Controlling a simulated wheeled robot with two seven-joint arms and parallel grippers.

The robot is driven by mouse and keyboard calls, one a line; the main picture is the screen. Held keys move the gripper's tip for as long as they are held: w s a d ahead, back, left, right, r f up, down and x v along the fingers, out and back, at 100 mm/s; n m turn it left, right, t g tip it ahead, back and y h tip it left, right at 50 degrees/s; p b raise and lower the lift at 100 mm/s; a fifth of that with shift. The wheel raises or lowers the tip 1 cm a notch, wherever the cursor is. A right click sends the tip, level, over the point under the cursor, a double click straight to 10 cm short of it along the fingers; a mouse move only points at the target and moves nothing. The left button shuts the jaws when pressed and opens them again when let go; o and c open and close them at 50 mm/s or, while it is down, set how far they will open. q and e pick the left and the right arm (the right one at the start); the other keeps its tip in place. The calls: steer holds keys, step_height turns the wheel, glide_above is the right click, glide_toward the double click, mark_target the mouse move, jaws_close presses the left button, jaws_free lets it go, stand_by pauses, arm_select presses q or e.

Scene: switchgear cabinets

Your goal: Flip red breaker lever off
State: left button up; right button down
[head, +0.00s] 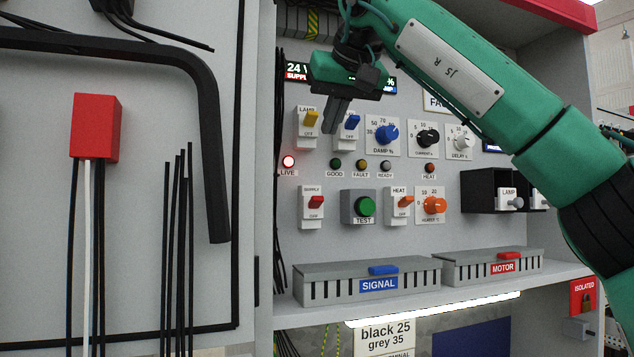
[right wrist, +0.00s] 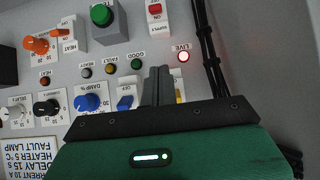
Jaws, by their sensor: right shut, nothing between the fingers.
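The red breaker lever (head: 316,202) sits on the white switch marked SUPPLY, low on the left of the grey panel. Small lettering shows under the lever, and its exact tilt is hard to tell. The lever also shows at the top of the right wrist view (right wrist: 155,9), upside down. My right gripper (head: 336,116) is shut and empty. Its dark fingers stand above and to the right of the red lever, in front of the yellow and blue lever switches, apart from the red lever. My left gripper is not in view.
The LIVE lamp (head: 288,161) glows red. A yellow lever (head: 311,118), blue lever (head: 352,122), green TEST button (head: 365,206) and orange HEAT lever (head: 405,202) are close by. Grey SIGNAL duct (head: 330,291) lies below. Black cables (head: 279,150) run along the left edge.

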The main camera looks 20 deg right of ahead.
steer(key=p, duration=0.4)
glide_above(320, 197)
steer(key=w, duration=0.2)
step_height(320, 197, down, 6)
steer(key=shift+s+f, duration=0.1)
steer(key=shift+f, duration=0.15)
steer(key=shift+s+f, duration=0.35)
steer(key=shift+f, duration=0.55)
steer(key=shift+s+f, duration=0.65)
steer(key=shift+w+f, duration=0.1)
steer(key=shift+f, duration=0.15)
steer(key=shift+f+t+b, duration=0.15)
steer(key=shift+t+b, duration=0.45)
steer(key=shift+b, duration=0.3)
